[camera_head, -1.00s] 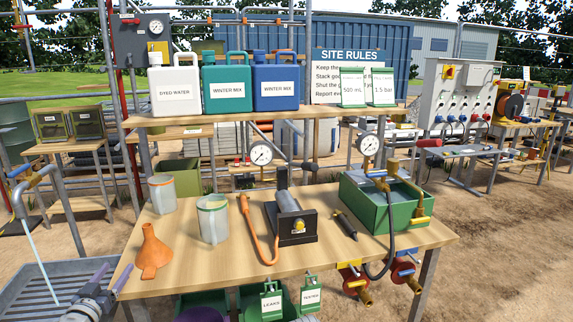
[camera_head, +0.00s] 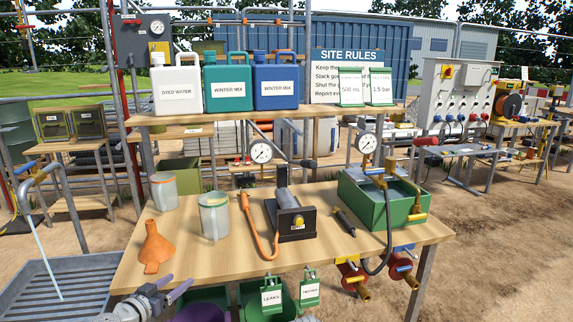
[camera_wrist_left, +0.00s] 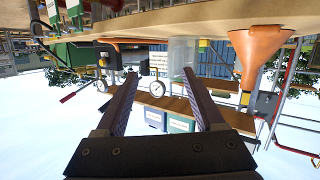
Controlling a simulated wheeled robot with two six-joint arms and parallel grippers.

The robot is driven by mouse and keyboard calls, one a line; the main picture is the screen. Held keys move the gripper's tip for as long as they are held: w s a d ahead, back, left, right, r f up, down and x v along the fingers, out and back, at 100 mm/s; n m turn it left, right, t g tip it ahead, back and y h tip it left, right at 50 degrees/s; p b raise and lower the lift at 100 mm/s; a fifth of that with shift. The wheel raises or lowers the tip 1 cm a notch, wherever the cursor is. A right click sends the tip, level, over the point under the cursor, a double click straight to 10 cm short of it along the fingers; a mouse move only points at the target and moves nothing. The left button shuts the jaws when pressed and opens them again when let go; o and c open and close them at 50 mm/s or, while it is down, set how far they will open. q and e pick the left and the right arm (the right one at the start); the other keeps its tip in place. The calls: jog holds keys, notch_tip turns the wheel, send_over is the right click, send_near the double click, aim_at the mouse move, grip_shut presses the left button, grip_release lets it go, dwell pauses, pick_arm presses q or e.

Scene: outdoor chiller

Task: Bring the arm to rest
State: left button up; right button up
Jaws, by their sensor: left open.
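My left gripper (camera_head: 172,288) shows at the lower left of the head view, just off the front left corner of the wooden table (camera_head: 190,262). Its two purple fingers are apart with nothing between them. In the left wrist view my gripper (camera_wrist_left: 158,95) also shows open, with its fingers spread wide. That view is upside down, with the orange funnel (camera_wrist_left: 258,55) to the right and a clear beaker (camera_wrist_left: 181,52) beyond the fingertips. My right gripper is in neither view.
On the table stand the orange funnel (camera_head: 155,248), two beakers (camera_head: 213,215), a pump-like black device (camera_head: 292,220) and a green tank (camera_head: 395,205). Labelled buckets (camera_head: 265,298) sit under the front edge. A grey grated tray (camera_head: 60,290) lies at left. Jugs (camera_head: 228,85) stand on the shelf.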

pick_arm(q)
jog(key=s+d+f+m+g+h, duration=0.1)
jog(key=s+d+f+g, duration=0.3)
jog(key=d, duration=0.5)
jog(key=s+d+f+m+g+h, duration=0.15)
jog(key=d+f+g, duration=0.35)
jog(key=d, duration=0.5)
jog(key=s+d+f+n+g+y, duration=0.1)
jog(key=s+d+f+g+y, duration=0.25)
jog(key=s, duration=0.35)
jog(key=s+d+f+g+y, duration=0.2)
jog(key=s+f+y, duration=0.25)
jog(key=s, duration=0.25)
notch_tip(320, 180, up, 13)
jog(key=p, duration=1.2)
jog(key=shift+w+a+f, duration=0.15)
jog(key=shift+w+a, duration=0.05)
jog(key=shift+a, duration=0.15)
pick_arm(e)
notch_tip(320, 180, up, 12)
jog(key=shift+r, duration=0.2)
pick_arm(q)
jog(key=shift+n, duration=0.25)
jog(key=shift+c, duration=0.2)
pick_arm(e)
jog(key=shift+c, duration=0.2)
